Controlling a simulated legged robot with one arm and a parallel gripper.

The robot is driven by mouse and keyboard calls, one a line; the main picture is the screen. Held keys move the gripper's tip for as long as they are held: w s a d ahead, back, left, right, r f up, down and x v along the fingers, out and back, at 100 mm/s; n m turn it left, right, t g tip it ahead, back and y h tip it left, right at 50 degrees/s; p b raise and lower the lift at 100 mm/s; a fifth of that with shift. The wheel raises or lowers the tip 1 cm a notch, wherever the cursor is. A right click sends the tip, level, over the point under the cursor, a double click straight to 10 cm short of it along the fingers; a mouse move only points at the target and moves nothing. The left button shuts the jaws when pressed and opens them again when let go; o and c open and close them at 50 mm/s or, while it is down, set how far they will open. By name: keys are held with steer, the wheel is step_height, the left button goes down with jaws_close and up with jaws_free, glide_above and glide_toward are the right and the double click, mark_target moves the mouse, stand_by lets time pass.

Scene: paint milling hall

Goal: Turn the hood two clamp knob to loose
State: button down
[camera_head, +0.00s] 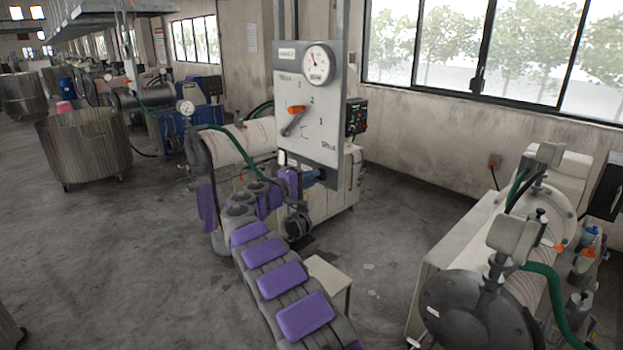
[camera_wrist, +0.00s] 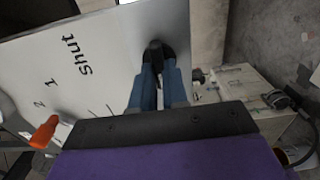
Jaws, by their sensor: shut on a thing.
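A pale grey panel (camera_head: 308,125) stands in the middle of the head view, with a small label at its top that is too small to read for sure. A dark knob (camera_wrist: 154,48) sits on the panel face near its edge in the wrist view. My gripper (camera_wrist: 158,68) has its two blue fingers closed around this knob, which they partly cover. In the head view my gripper (camera_head: 314,176) is at the panel's lower edge, and the knob is hidden there. The knob's marks and setting cannot be read.
The panel carries a round gauge (camera_head: 318,65) and an orange-tipped lever (camera_head: 295,112) beside a numbered scale with "Shut". A milling machine (camera_head: 245,140) stands behind it. Another machine (camera_head: 480,300) stands at the right. Open floor (camera_head: 130,250) lies at the left.

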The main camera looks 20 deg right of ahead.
steer(key=shift+w+a+f, duration=0.1)
steer(key=c, duration=1.2)
jaws_free()
steer(key=shift+w+f, duration=0.15)
steer(key=shift+w, duration=0.1)
steer(key=shift+o, duration=0.3)
steer(key=shift+s, duration=0.1)
steer(key=b+v, duration=0.3)
steer(key=v, duration=1.4)
steer(key=shift+a+r+b, duration=0.2)
steer(key=shift+a+b, duration=0.1)
steer(key=shift+s+d, duration=0.1)
steer(key=shift+s, duration=0.1)
